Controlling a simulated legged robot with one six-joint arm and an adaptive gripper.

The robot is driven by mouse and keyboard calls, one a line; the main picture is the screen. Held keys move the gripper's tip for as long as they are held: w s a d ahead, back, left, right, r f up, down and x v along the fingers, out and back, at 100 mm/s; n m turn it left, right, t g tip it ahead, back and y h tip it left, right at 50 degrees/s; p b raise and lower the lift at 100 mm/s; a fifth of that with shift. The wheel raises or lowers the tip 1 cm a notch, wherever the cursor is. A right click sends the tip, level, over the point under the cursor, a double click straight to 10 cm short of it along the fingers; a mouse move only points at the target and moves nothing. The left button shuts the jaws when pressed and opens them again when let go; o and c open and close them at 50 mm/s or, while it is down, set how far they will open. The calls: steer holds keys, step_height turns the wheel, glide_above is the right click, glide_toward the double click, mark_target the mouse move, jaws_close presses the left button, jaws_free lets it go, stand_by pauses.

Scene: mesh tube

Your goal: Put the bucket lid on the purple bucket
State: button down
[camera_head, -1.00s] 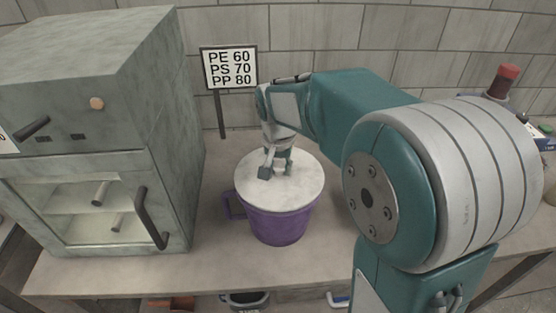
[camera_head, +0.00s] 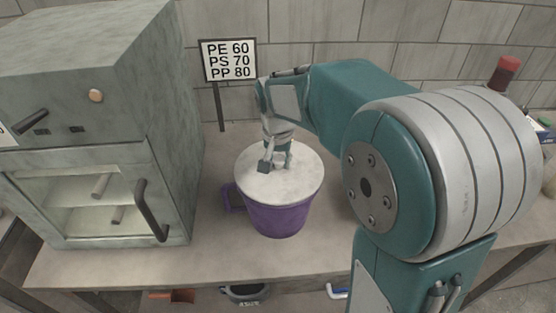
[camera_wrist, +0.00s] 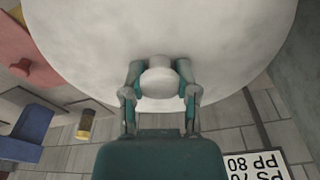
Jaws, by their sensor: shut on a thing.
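The purple bucket (camera_head: 277,215) stands on the bench in the middle of the head view, its handle at the left. The round white bucket lid (camera_head: 295,185) lies over the bucket's top and hides its opening. My gripper (camera_head: 276,166) is above the lid, pointing down at its middle. In the wrist view the lid (camera_wrist: 225,40) fills the upper part, and my gripper (camera_wrist: 160,80) is shut on its round knob (camera_wrist: 159,82). I cannot tell whether the lid is fully seated on the rim.
A grey oven (camera_head: 90,130) with a glass door and handle stands left of the bucket. A sign on a post (camera_head: 229,61) stands behind it, near a tiled wall. A red-topped bottle (camera_head: 505,72) is at the far right. Bare bench (camera_head: 120,268) lies in front.

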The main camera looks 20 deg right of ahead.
steer(key=shift+f, duration=0.45)
stand_by(1.1)
stand_by(0.3)
steer(key=shift+c, duration=1.4)
jaws_free()
steer(key=shift+o, duration=1.4)
steer(key=shift+r, duration=3.5)
